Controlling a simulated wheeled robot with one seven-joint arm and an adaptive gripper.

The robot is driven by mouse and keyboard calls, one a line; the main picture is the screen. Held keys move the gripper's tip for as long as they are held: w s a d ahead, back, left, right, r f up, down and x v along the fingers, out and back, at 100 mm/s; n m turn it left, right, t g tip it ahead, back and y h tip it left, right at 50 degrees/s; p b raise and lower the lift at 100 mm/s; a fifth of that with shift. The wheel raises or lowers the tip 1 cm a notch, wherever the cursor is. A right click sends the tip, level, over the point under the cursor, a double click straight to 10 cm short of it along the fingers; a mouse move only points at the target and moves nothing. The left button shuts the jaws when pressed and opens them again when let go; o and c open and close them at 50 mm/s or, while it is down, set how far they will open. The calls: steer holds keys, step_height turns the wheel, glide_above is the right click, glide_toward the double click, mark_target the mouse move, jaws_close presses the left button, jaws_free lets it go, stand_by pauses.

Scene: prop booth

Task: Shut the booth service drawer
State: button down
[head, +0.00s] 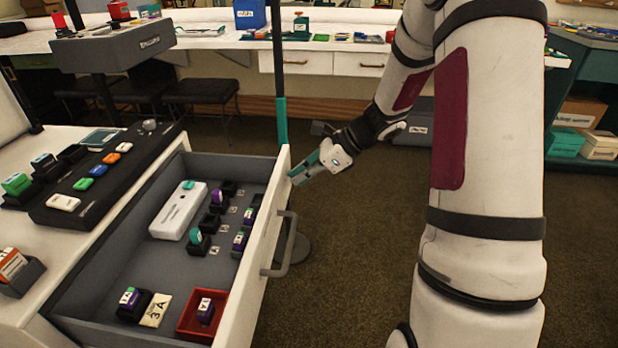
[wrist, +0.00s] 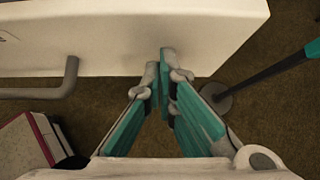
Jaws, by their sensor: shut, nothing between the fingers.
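The booth service drawer (head: 262,232) is pulled out from the white counter at the left in the head view. Its grey inside holds a white box, small dark blocks and a red tray. A grey bar handle (head: 287,247) is on its front face. In the wrist view the drawer's pale front (wrist: 110,45) spans the top, with the handle (wrist: 62,85) at the left. My gripper (head: 296,178) is shut and empty at the far end of the drawer front, away from the handle. In the wrist view its fingertips (wrist: 166,55) overlap the drawer front; contact cannot be told.
The counter top carries a black button panel (head: 95,178). A thin dark and teal pole (head: 281,110) stands behind the drawer's far corner, on a round base (wrist: 217,97). Chairs and a long desk are at the back. Carpet (head: 350,270) is clear right of the drawer.

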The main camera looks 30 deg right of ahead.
steer(key=shift+a, duration=0.1)
steer(key=w+a+p, duration=0.1)
steer(key=w+a, duration=0.4)
steer(key=a, duration=0.2)
steer(key=w+a+p, duration=0.2)
steer(key=w+a, duration=0.3)
steer(key=a, duration=0.3)
steer(key=w+a+p, duration=0.1)
steer(key=w+a, duration=0.5)
steer(key=a, duration=0.1)
steer(key=shift+w+a+r, duration=0.1)
steer(key=shift+a, duration=0.05)
